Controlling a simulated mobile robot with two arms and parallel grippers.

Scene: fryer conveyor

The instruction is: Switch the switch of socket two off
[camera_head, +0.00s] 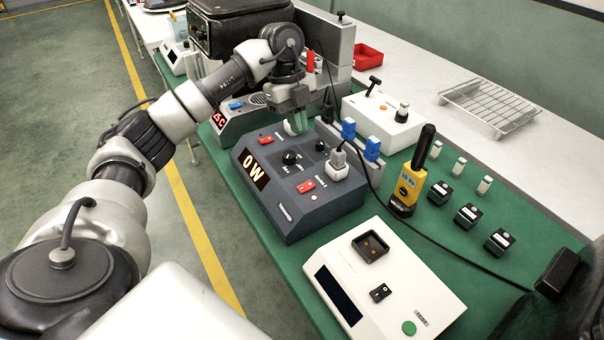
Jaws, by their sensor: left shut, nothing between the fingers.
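The dark grey socket box (310,206) stands on the green mat, with a lit display (254,168) that reads 0 W. It has one red switch (265,139) near its far left edge and another red switch (305,186) nearer to me, next to a small label that I cannot read clearly. A white plug (338,165) sits in the box beside the nearer switch. Which way each switch is tipped is too small to tell. My left gripper (298,124) is shut and empty, pointing down over the far part of the box, apart from the nearer switch.
A white device (405,300) stands nearer to me, and a yellow meter (408,188) stands right of the socket box. Blue plugs (349,129) and a black cable (455,250) are close by. A white box with a lever (372,118), a wire rack (490,105) and a red tray (369,57) lie behind.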

